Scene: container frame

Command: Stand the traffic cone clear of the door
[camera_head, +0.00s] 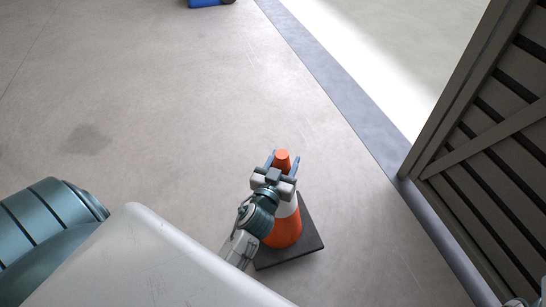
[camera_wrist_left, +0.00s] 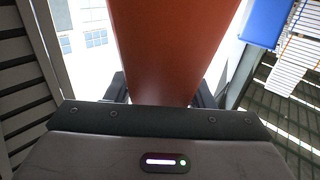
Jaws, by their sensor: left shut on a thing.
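The orange traffic cone (camera_head: 285,235) has a white band and a dark square base (camera_head: 309,238). It looks upright in the head view, near the slatted door (camera_head: 490,150) and to its left. I cannot tell whether its base touches the floor. My left gripper (camera_head: 279,166) is shut on the cone near its top, below the orange tip. In the left wrist view the cone's orange-red side (camera_wrist_left: 155,45) fills the middle, between the two dark fingers. The gripper hides part of the cone's upper body.
A grey threshold strip (camera_head: 335,95) runs diagonally along the doorway, with a bright area beyond it. A blue object (camera_head: 207,3) shows at the top edge. The concrete floor (camera_head: 150,100) to the left of the cone is open.

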